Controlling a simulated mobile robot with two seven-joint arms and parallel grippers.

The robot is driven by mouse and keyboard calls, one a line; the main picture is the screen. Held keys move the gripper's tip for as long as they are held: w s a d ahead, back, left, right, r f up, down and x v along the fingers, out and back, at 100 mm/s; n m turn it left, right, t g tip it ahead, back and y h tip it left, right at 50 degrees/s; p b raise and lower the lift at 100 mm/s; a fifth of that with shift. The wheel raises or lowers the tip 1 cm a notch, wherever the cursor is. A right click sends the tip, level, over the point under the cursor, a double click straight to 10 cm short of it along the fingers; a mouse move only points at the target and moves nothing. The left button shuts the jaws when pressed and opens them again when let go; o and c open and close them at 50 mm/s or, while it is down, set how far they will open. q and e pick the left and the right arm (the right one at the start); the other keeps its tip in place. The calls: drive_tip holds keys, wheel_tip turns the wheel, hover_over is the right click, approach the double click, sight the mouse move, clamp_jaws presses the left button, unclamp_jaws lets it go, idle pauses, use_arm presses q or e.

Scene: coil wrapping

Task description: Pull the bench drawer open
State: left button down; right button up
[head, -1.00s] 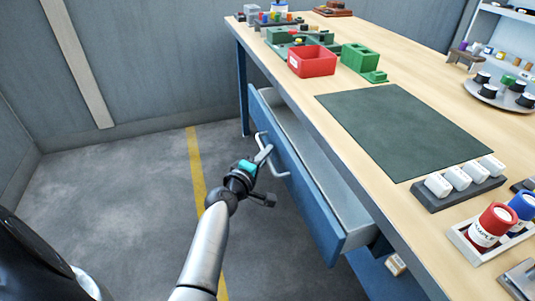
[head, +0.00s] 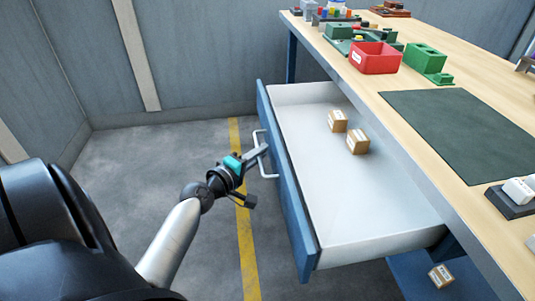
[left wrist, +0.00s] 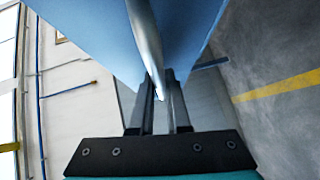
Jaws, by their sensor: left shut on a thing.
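The bench drawer (head: 360,215) stands far out from the bench in the head view, with a blue front (head: 285,185) and a pale inside. My left gripper (head: 261,150) is at the outer side of the drawer front, shut on the metal bar handle (head: 264,165). In the left wrist view the handle (left wrist: 147,45) runs between the two fingers (left wrist: 158,110), close to the blue front (left wrist: 90,35). My right gripper is out of view.
The wooden bench top (head: 465,165) carries a green mat (head: 465,125), a red bin (head: 375,58) and green blocks (head: 425,60). The floor left of the drawer is clear, with a yellow line (head: 245,240).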

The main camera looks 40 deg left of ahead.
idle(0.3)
use_arm(q)
drive_tip(key=c, duration=0.9)
unclamp_jaws()
drive_tip(key=shift+s, duration=0.1)
drive_tip(key=shift+s+d+r+b, duration=0.2)
drive_tip(key=shift+s+r+b, duration=0.15)
drive_tip(key=shift+s, duration=2.15)
drive_tip(key=shift+s+d+r+b, duration=0.25)
drive_tip(key=shift+s+r, duration=0.15)
drive_tip(key=shift+s, duration=2.05)
drive_tip(key=shift+s+d+r+b, duration=0.15)
drive_tip(key=shift+s+r+b, duration=0.2)
drive_tip(key=shift+s, duration=2.15)
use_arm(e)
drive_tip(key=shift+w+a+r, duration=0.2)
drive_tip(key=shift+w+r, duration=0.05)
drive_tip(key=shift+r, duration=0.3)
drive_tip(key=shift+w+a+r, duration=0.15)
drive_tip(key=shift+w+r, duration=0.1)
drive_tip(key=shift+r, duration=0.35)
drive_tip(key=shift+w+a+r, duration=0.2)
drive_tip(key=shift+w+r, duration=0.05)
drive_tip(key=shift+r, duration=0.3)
